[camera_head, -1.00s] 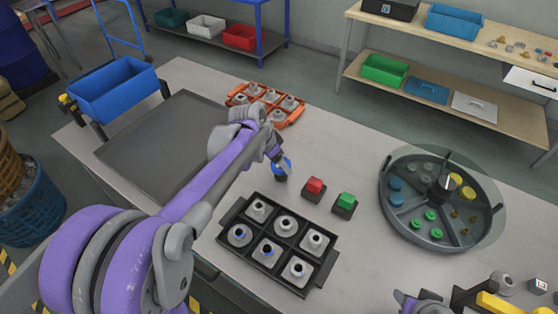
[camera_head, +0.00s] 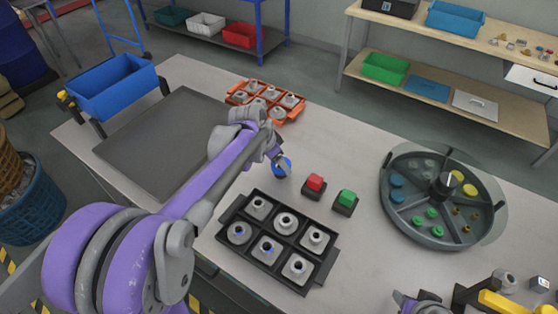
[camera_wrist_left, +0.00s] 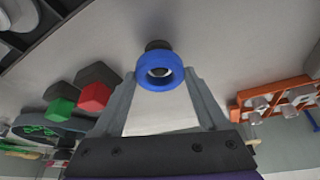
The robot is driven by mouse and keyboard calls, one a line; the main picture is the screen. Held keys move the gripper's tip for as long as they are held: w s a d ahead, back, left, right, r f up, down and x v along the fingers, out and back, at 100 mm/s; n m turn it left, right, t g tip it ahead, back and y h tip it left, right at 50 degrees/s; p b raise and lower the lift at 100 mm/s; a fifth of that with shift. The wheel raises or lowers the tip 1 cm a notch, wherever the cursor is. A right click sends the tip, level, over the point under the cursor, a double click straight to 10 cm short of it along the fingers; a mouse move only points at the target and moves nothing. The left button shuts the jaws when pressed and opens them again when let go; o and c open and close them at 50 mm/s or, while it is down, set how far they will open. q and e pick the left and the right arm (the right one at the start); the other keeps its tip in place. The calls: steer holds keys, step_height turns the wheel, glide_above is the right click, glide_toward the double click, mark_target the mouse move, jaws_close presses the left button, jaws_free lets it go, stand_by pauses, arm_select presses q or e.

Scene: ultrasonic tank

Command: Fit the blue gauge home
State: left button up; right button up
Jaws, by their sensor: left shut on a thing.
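The blue gauge (camera_wrist_left: 161,73) is a ring held between the fingertips of my left gripper (camera_wrist_left: 160,84) in the left wrist view. A dark round piece (camera_wrist_left: 157,45) shows just behind it; I cannot tell whether they touch. In the head view the blue gauge (camera_head: 283,167) is at the tip of my left arm, left of the red block (camera_head: 315,183), and partly hidden by the fingers. My right gripper (camera_head: 422,301) is only partly in view at the bottom edge; its fingers cannot be made out.
A black tray (camera_head: 327,272) of several grey fittings stands in front. An orange tray (camera_head: 236,88) with similar fittings is behind. A green block (camera_head: 346,199) on a dark base stands beside the red one. A round sectioned tank (camera_head: 389,216) is at right. A dark mat (camera_head: 150,155) lies left.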

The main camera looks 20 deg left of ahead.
arm_select(q)
steer(key=shift+f+b, duration=0.6)
steer(key=shift+f, duration=0.4)
arm_select(e)
steer(key=shift+s+f, duration=0.35)
steer(key=shift+f, duration=0.45)
stand_by(2.4)
arm_select(q)
steer(key=o, duration=1.6)
steer(key=shift+c, duration=0.2)
arm_select(e)
steer(key=shift+w+r+p, duration=0.2)
steer(key=shift+r+p, duration=0.15)
steer(key=shift+r, duration=0.1)
arm_select(q)
steer(key=v, duration=1)
steer(key=shift+s+r, duration=0.2)
steer(key=shift+r, duration=0.15)
steer(key=shift+s+f, duration=0.1)
arm_select(e)
steer(key=shift+s, duration=0.1)
